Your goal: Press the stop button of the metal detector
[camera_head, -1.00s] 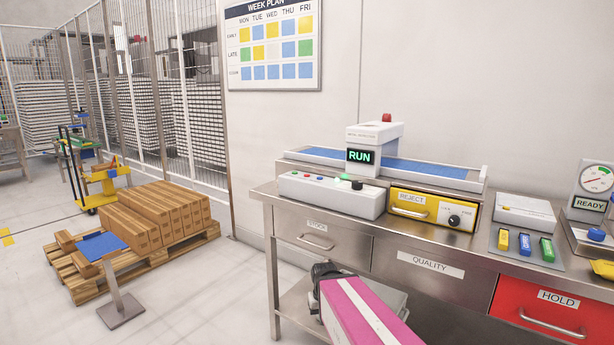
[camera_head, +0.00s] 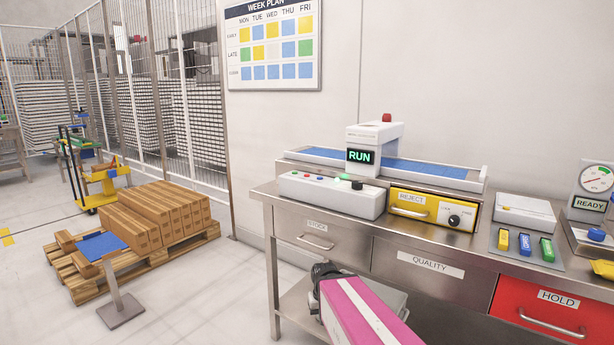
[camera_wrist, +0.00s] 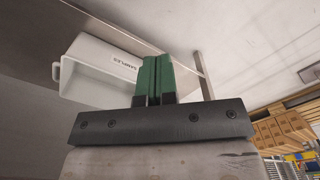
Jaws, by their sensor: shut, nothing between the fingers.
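The metal detector (camera_head: 375,134) stands on the steel bench, a white arch over a blue belt with a red lamp on top. Its display (camera_head: 360,157) reads RUN in green. The white control box (camera_head: 332,197) in front carries several small coloured buttons, a larger green button (camera_head: 345,177) and a black knob (camera_head: 357,185). Which one is stop is too small to tell. My gripper (camera_wrist: 154,62) shows in the wrist view, its green fingers shut and empty. A white bin (camera_wrist: 85,68) labelled SAMPLES is behind them. The fingers cannot be made out in the head view.
A yellow REJECT drawer (camera_head: 432,206) sits right of the control box. A red HOLD drawer (camera_head: 545,312) is below. A pallet of boxes (camera_head: 150,222) and a blue-topped stand (camera_head: 102,246) are on the floor left.

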